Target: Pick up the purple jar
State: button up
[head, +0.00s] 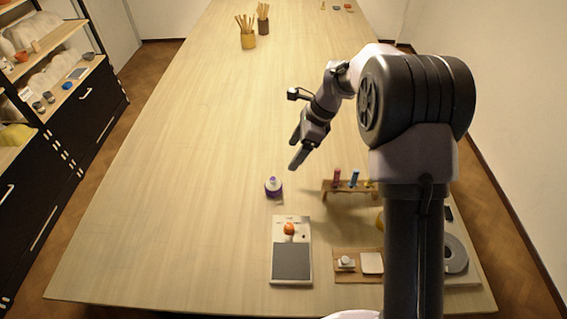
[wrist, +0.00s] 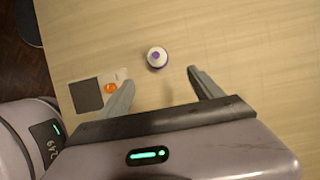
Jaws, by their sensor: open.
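The purple jar (head: 273,187) stands upright on the wooden table, with a pale top and a purple body. In the wrist view the jar (wrist: 157,57) is seen from above, with a purple spot on its white top, beyond and between the fingertips. My gripper (head: 296,152) is open and empty, above the table and up and to the right of the jar in the head view. In the wrist view both fingers of my gripper (wrist: 162,77) are spread wide and do not touch the jar.
A white and grey board (head: 292,270) with an orange ball-like thing (head: 289,228) lies nearer me than the jar. A wooden rack (head: 343,189) with coloured vials stands to the right. Two pots of sticks (head: 248,40) stand far back. The table's left side is clear.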

jog(key=b, duration=0.3)
send_near(273, 185)
jog(key=x, duration=0.2)
jog(key=w+x, duration=0.1)
jog(key=x, duration=0.2)
jog(key=shift+w+d+f, duration=0.1)
jog(key=shift+f, duration=0.1)
jog(key=x, duration=0.3)
jog(key=b+x, duration=0.1)
jog(key=x, duration=0.1)
jog(key=shift+s+f, duration=0.25)
jog(key=shift+f, duration=0.1)
jog(key=shift+r, duration=0.1)
jog(key=c, duration=0.4)
grip_shut()
